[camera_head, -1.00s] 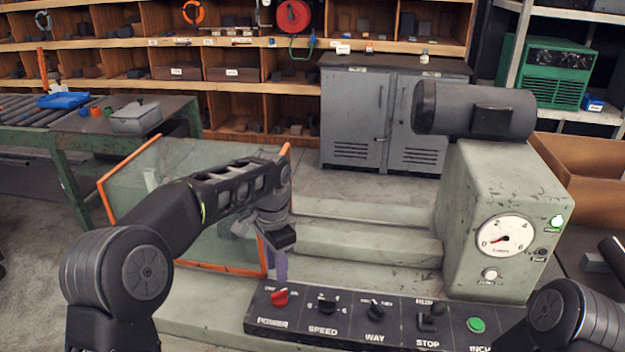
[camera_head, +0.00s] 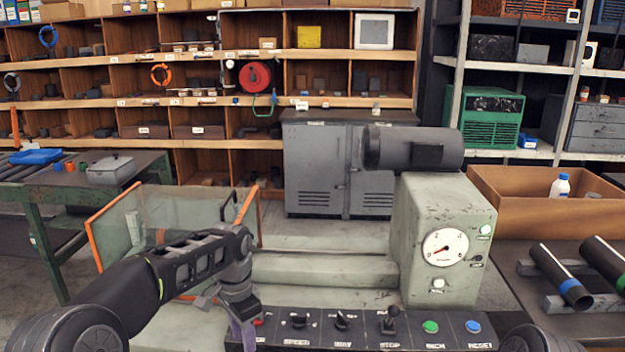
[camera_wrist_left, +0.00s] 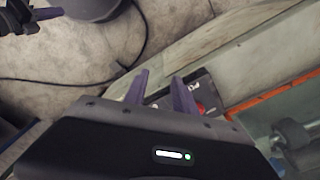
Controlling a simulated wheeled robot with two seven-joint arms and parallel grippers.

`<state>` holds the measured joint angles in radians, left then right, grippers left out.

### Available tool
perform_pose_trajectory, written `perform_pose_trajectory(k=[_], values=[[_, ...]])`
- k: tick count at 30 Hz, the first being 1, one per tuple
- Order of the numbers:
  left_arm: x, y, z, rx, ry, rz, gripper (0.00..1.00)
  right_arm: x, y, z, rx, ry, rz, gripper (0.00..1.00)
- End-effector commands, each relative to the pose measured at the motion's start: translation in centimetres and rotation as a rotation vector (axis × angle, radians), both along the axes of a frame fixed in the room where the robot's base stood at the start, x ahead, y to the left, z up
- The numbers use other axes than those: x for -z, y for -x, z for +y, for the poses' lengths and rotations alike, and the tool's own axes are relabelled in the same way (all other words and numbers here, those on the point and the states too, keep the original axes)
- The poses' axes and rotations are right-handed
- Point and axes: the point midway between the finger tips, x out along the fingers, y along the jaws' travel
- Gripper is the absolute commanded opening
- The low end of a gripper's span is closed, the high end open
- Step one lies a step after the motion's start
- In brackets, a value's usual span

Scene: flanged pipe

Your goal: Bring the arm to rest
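My left gripper (camera_head: 243,330) hangs at the left end of the black control panel (camera_head: 360,343) in the head view, partly covering the red knob. In the left wrist view its two purple fingers (camera_wrist_left: 159,90) stand apart with nothing between them. The red knob (camera_wrist_left: 207,92) and a bit of the panel show beyond the fingers. A dark part with a purple tip (camera_wrist_left: 48,13), which looks like my right gripper, shows at the top left of the wrist view; its opening is unclear. In the head view only a right arm joint shows at the bottom edge.
The green machine housing (camera_head: 445,240) with a gauge stands behind the panel. A clear guard with orange edges (camera_head: 170,222) is at the left. Pipes (camera_head: 560,277) lie on supports on the right bench. An open brown box (camera_head: 520,208) with a white bottle is behind them.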

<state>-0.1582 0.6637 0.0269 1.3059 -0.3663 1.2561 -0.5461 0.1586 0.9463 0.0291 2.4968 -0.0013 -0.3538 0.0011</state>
Motion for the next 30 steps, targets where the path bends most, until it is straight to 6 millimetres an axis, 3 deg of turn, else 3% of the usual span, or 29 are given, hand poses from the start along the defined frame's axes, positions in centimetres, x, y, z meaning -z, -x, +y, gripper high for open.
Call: perform_pose_trajectory(k=[8,13,17,20,23,24,27,30], values=[[5.3,1.0,-1.4,-0.047,0.053,0.011,0.33,0.0,-0.1,0.0,0.001,0.000,-0.003,0.00],[10.2,2.6,-2.7,-0.108,0.108,0.022,0.33,0.0,-0.1,0.0,0.001,0.000,-0.002,0.00],[15.1,5.0,-4.1,-0.186,0.166,0.040,0.33,0.0,-0.1,0.0,0.001,0.000,-0.002,0.00],[19.7,8.3,-5.3,-0.283,0.222,0.063,0.33,0.0,-0.1,0.0,0.001,0.000,-0.002,0.00],[24.9,13.7,-6.6,-0.440,0.287,0.097,0.33,0.0,-0.1,0.0,0.001,0.000,-0.002,0.00],[26.7,16.3,-7.1,-0.516,0.310,0.110,0.33,0.0,-0.1,0.0,0.001,0.000,-0.002,0.00],[29.7,22.5,-7.8,-0.710,0.349,0.133,0.33,0.0,-0.1,0.0,0.001,0.000,-0.002,0.00],[30.9,27.3,-7.9,-0.860,0.358,0.144,0.33,0.0,-0.1,0.0,0.001,0.000,-0.002,0.00]])
